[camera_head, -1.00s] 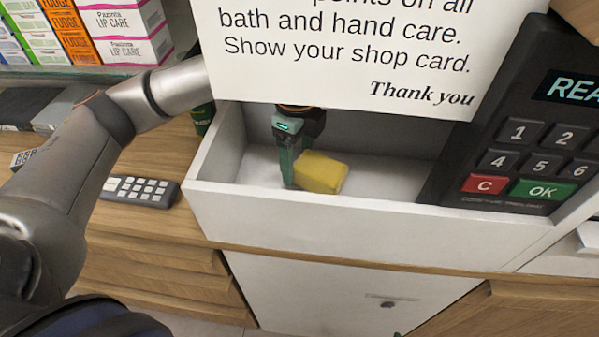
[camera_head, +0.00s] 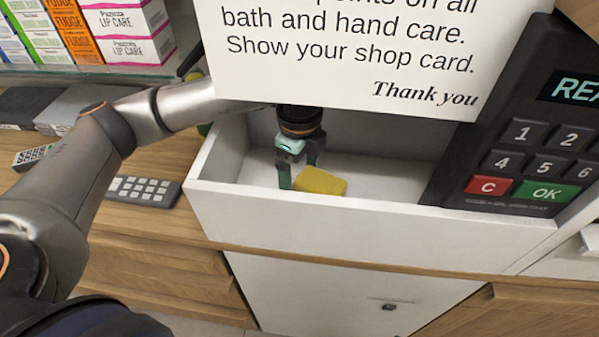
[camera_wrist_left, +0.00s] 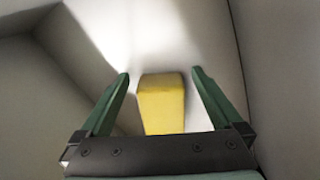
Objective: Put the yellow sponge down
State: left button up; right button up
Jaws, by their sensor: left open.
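The yellow sponge (camera_head: 321,181) lies on the floor of a white open-topped bin in the head view. It also shows in the left wrist view (camera_wrist_left: 162,104), between the two green fingers and apart from both. My left gripper (camera_head: 298,176) reaches down into the bin just above and behind the sponge. In the wrist view its fingers (camera_wrist_left: 160,80) are spread wide with nothing held. My right gripper is in neither view.
The white bin's front wall (camera_head: 330,222) is low. A sign card (camera_head: 345,60) hangs over the bin and hides part of its back. A card terminal (camera_head: 535,130) stands at right. A dark keypad (camera_head: 143,191) lies on the wooden counter at left.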

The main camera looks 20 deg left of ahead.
pick_arm(q)
jog(key=shift+r, duration=0.2)
notch_tip(320, 180, up, 12)
jog(key=shift+p, duration=0.4)
dwell(0.4)
